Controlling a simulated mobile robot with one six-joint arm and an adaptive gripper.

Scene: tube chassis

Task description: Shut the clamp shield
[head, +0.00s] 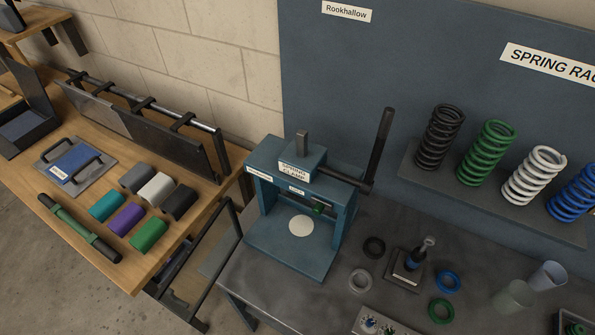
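The spring clamp (295,262) is a blue press-like stand at the left end of the dark bench. Its front opening faces me, and a round white disc (301,226) lies on its base. A dark lever (378,145) stands upright at its right side. A dark-edged, partly see-through panel (216,258) juts out left of the clamp, in the gap between the benches. It may be the shield, standing open to the side, but I cannot tell for sure. Nothing visibly covers the clamp's front. My gripper is not in view.
The dark bench (240,288) holds loose rings and a small post fixture (408,266) right of the clamp. Coil springs stand on a wall shelf (420,172). A wooden bench (125,275) at left holds coloured cylinders and a blue handled plate (75,165).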

